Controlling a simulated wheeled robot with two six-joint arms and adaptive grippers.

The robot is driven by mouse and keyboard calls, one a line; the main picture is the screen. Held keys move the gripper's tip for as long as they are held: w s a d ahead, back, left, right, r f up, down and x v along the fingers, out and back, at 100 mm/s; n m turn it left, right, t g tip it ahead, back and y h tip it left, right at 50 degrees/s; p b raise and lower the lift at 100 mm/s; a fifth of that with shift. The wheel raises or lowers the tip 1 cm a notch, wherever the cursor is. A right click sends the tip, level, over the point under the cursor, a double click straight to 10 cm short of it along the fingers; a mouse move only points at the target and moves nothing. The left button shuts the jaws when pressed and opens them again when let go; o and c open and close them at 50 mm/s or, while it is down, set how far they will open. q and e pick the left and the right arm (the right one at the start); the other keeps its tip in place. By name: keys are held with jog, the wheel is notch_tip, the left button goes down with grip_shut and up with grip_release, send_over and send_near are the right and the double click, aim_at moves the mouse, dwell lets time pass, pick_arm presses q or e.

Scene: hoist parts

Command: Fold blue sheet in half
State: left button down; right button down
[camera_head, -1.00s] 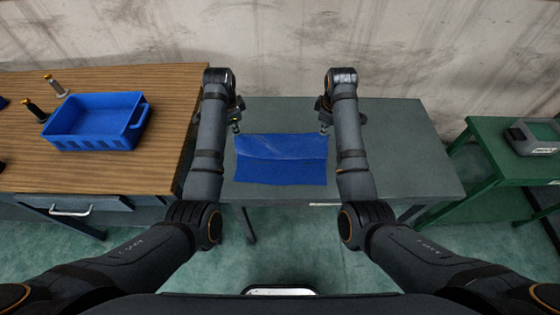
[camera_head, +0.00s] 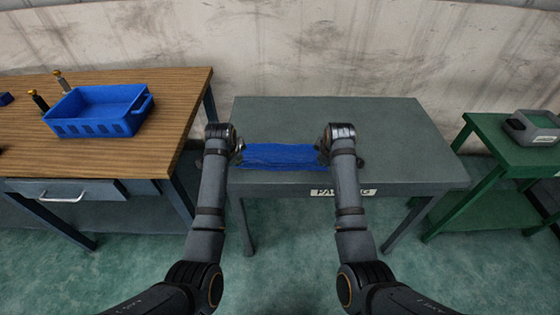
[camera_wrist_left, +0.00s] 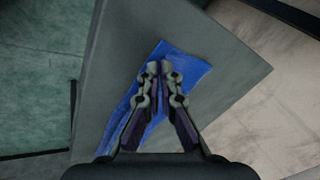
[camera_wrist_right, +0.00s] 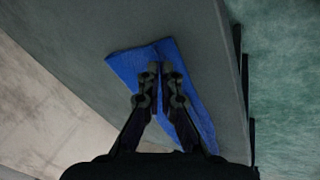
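The blue sheet (camera_head: 283,157) lies as a narrow, creased strip across the front part of the grey table (camera_head: 325,120), between my two grippers. My left gripper (camera_wrist_left: 159,68) has its fingers close together on the left end of the sheet, whose edge also shows in the left wrist view (camera_wrist_left: 186,66). My right gripper (camera_wrist_right: 160,68) has its fingers pinched at the right end, and the sheet spreads to both sides of them in the right wrist view (camera_wrist_right: 128,67). In the head view my wrists hide both ends of the sheet.
A wooden bench (camera_head: 150,110) with a blue crate (camera_head: 95,128) and small bottle-like items stands to the left. A green table (camera_head: 490,140) with a grey-green device (camera_head: 533,128) stands to the right. The grey table's back and right parts are clear.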

pick_arm(q)
jog(key=shift+s+f, duration=0.2)
jog(key=shift+f, duration=0.35)
pick_arm(e)
jog(key=shift+s+f, duration=0.2)
jog(key=shift+f, duration=0.3)
pick_arm(q)
jog(key=shift+w, duration=0.1)
pick_arm(e)
jog(key=shift+w, duration=0.1)
jog(key=shift+f, duration=0.1)
pick_arm(q)
jog(key=c, duration=2)
grip_release()
jog(key=shift+c, duration=0.2)
pick_arm(e)
jog(key=c, duration=2.1)
grip_release()
